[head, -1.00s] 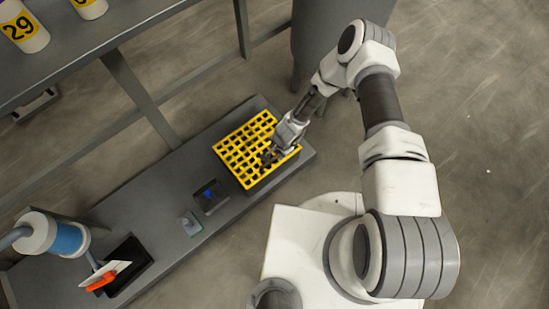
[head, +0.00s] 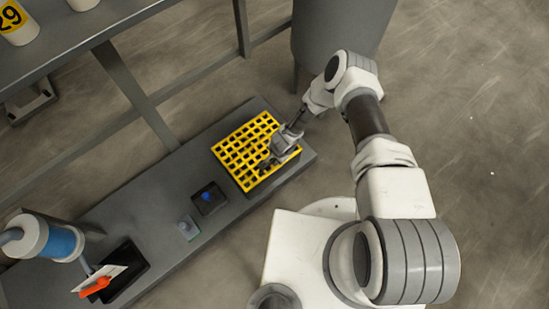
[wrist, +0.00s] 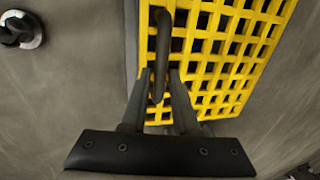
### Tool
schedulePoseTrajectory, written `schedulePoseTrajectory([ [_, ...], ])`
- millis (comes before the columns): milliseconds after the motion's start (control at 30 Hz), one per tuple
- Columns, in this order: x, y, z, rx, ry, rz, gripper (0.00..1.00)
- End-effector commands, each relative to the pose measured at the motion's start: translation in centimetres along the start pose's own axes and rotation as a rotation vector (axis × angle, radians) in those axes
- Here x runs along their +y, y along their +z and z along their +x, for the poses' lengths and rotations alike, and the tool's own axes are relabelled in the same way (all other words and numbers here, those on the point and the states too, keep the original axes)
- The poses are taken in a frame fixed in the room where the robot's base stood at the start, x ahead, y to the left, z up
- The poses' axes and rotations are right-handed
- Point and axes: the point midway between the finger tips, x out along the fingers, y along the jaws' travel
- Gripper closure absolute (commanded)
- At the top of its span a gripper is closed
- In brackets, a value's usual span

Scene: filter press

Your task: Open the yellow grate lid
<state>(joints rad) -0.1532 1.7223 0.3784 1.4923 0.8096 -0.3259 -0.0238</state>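The yellow grate lid (head: 243,142) lies at the right end of the low grey bench in the head view and looks closed. It fills the upper right of the wrist view (wrist: 230,50). A dark bar handle (wrist: 161,45) stands at the lid's edge in the wrist view. My gripper (wrist: 162,75) reaches over this edge, with its two fingers on either side of the handle's near end. A gap shows between the handle and the right finger, so the gripper looks open. In the head view my gripper (head: 265,165) covers the lid's lower right part, hiding the handle.
A small box with a blue knob (head: 208,197) and a grey-green block (head: 188,228) sit on the bench left of the lid. A dark tray (head: 127,268) with an orange-handled tool (head: 95,287) is farther left. A large grey drum (head: 340,45) stands behind the bench's right end.

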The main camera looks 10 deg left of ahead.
Motion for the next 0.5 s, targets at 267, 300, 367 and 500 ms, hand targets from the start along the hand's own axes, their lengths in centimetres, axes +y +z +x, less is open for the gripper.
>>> schedulePoseTrajectory([
  [267,0.00,-0.01,-0.02,0.000,0.000,0.000,1.00],
  [300,0.00,-0.01,-0.02,0.000,0.000,0.000,1.00],
  [367,0.00,-0.01,-0.02,0.000,0.000,0.000,1.00],
  [500,0.00,-0.01,-0.02,0.000,0.000,0.000,1.00],
])
